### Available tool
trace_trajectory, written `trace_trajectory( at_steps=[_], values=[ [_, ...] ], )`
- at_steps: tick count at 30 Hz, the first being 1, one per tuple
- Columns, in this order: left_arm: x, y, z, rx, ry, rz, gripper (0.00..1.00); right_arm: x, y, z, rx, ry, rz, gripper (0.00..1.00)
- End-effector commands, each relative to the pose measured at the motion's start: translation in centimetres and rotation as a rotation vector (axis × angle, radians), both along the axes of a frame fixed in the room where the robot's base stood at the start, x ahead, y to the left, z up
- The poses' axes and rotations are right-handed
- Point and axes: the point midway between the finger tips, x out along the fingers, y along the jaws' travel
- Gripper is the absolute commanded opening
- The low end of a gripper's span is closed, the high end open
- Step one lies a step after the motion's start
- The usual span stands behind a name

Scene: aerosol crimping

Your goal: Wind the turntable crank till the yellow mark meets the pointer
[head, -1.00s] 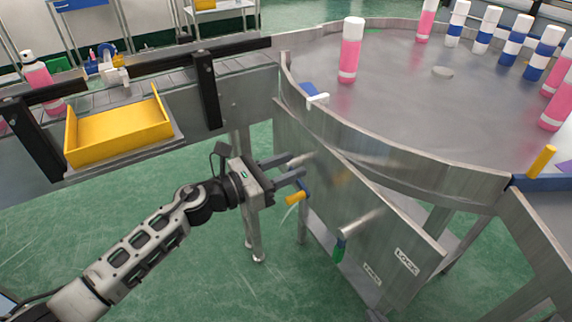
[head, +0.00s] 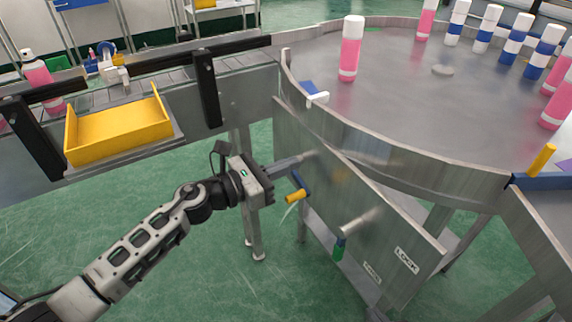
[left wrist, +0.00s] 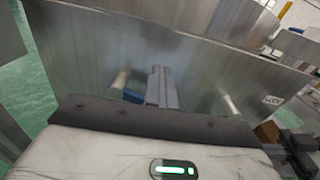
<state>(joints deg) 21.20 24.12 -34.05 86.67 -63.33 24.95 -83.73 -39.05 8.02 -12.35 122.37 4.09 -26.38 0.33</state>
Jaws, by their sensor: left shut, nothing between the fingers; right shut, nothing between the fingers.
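A crank with a blue arm and yellow handle (head: 295,196) sits on the steel front panel under the round turntable (head: 400,110). My left gripper (head: 310,155) is shut and empty in front of that panel, just above the yellow handle and apart from it. In the left wrist view the shut fingers (left wrist: 160,75) point at the panel, with the blue crank arm (left wrist: 132,95) partly hidden to their left. A blue and white piece (head: 315,95) sits at the turntable's left rim; I cannot tell if it is the pointer. I cannot make out a yellow mark on the disc.
Pink bottles (head: 350,50) and several blue-white cans (head: 513,40) stand on the turntable. A yellow tray (head: 115,135) and conveyor are at left. A yellow peg (head: 542,159) is at right.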

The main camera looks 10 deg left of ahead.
Motion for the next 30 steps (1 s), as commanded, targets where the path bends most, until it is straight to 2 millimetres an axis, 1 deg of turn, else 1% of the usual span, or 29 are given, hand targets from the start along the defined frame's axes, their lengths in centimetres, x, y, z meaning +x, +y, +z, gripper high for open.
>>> trace_trajectory(
  at_steps=[24,25,26,27,28,29,30],
  values=[
    [0.01,0.01,0.00,0.000,0.000,0.000,0.00,0.03,-0.03,0.04,-0.001,-0.001,0.000,0.00],
    [0.01,0.01,0.00,0.000,0.000,0.000,0.06,0.03,-0.03,0.05,-0.001,-0.001,0.000,0.00],
    [0.01,0.01,0.00,0.000,0.000,0.000,0.15,0.03,-0.03,0.05,-0.001,-0.001,0.000,0.00],
    [0.01,0.01,0.00,0.000,0.000,0.000,0.26,0.03,-0.03,0.05,-0.001,-0.001,0.000,0.00],
    [0.01,0.01,0.00,0.000,0.000,0.000,0.34,0.03,-0.03,0.05,-0.001,-0.001,0.000,0.00],
    [0.00,0.00,0.00,0.000,0.000,0.000,0.38,0.03,-0.03,0.05,-0.001,-0.001,0.000,0.00],
    [0.00,0.00,0.00,0.000,0.000,0.000,0.38,0.03,-0.03,0.05,-0.001,-0.001,0.000,0.00]
  ],
)
